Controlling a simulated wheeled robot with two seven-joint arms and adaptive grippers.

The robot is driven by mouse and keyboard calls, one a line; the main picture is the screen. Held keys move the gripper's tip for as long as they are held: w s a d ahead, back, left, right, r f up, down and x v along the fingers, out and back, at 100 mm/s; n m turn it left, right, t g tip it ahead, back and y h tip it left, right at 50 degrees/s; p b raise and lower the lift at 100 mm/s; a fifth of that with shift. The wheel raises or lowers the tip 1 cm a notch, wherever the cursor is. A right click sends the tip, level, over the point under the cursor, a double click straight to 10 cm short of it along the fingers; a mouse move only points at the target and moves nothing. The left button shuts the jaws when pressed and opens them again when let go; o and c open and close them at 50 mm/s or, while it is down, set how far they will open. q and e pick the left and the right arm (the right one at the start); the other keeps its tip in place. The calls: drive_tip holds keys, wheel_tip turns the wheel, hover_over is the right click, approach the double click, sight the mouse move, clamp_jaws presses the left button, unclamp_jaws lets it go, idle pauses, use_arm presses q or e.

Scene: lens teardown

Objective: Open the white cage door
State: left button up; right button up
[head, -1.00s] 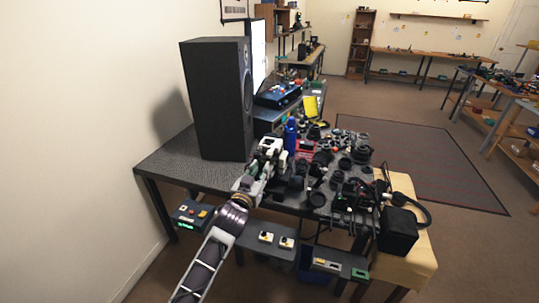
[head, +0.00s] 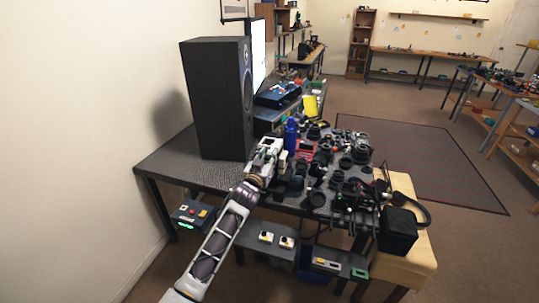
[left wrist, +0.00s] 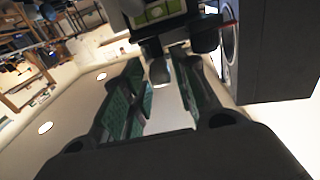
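I cannot pick out a white cage door in either view. My left gripper (head: 268,150) is over the left part of the dark workbench (head: 180,165), close to the front right of the black speaker. In the left wrist view its two dark fingers with green pads (left wrist: 160,95) stand apart. A pale strip shows between them, and I see nothing clearly held. A dark part lies beyond the fingertips, and I cannot tell what it is or whether they touch it. My right gripper is not in view.
The tall black speaker (head: 215,100) also stands close by in the left wrist view (left wrist: 280,45). Right of my gripper are a blue bottle (head: 291,135) and many black lens parts (head: 345,160). A black box (head: 398,230) is at the right. Open floor lies beyond.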

sight(273, 147)
use_arm(q)
drive_tip(key=shift+x, duration=1.05)
clamp_jaws()
